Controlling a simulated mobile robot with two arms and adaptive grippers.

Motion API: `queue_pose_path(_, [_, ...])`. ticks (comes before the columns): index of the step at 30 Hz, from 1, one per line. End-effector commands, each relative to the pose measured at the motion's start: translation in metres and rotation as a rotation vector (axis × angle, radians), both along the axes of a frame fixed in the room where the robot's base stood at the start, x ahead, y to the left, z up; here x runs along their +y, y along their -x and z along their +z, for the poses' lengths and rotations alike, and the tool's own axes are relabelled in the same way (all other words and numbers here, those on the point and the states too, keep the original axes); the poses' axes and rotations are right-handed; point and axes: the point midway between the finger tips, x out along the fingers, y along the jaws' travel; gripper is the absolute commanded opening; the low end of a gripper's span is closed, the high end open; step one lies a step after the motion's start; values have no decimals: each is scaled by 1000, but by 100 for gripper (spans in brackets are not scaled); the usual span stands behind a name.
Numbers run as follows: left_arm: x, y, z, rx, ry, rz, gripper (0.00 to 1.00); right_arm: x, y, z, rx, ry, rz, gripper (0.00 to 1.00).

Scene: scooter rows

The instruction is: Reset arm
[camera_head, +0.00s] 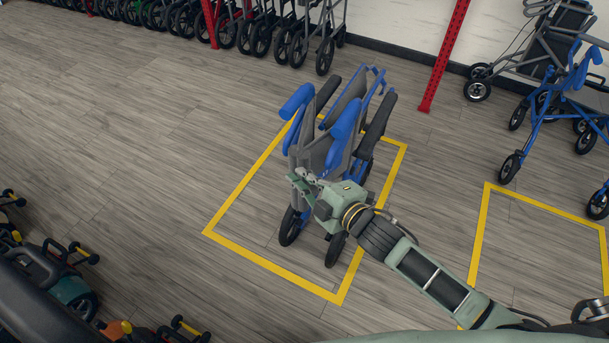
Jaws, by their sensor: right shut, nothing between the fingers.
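My right arm reaches in from the lower right. Its green gripper (304,181) is shut and empty. It is in front of a folded wheelchair (318,150) with blue handles and grey panels, and it hides part of the chair's lower front. I cannot tell whether the gripper touches the chair. The chair stands upright on its wheels inside a yellow floor outline (262,264). My left gripper is not in view.
A second yellow outline (478,235) lies empty at right, with a blue-framed walker (540,115) beyond it. Red posts (446,55) and a row of wheeled chairs (262,38) line the back. Small scooters (75,285) stand at lower left.

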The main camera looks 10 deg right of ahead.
Motion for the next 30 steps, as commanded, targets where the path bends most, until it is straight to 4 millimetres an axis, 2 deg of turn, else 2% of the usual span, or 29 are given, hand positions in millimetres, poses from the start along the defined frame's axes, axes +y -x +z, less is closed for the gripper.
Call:
queue_pose_path(11, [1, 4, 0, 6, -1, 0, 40, 0, 0, 0, 0, 0, 0, 0])
queue_pose_path(13, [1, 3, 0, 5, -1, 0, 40, -2, -1, -5, 10, -2, -7, 0])
queue_pose_path(15, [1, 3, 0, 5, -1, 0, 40, -8, -2, -20, 43, -8, -30, 0])
queue_pose_path(17, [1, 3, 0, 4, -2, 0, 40, -19, -2, -44, 97, -21, -65, 0])
queue_pose_path(20, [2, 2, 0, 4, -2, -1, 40, -44, 3, -103, 227, -54, -156, 0])
queue_pose_path(21, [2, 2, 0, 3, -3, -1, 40, -56, 9, -130, 288, -72, -200, 0])
queue_pose_path(23, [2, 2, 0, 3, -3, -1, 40, -73, 22, -172, 381, -100, -270, 0])
queue_pose_path(24, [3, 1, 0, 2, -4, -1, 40, -85, 32, -198, 441, -118, -318, 0])
queue_pose_path(26, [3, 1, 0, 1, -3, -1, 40, -100, 53, -237, 529, -145, -388, 0])
queue_pose_path(27, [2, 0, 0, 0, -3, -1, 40, -109, 68, -262, 588, -163, -435, 0])
queue_pose_path(29, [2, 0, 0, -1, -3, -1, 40, -123, 95, -297, 674, -189, -506, 0])
queue_pose_path(30, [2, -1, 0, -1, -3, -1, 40, -131, 115, -319, 729, -204, -553, 0])
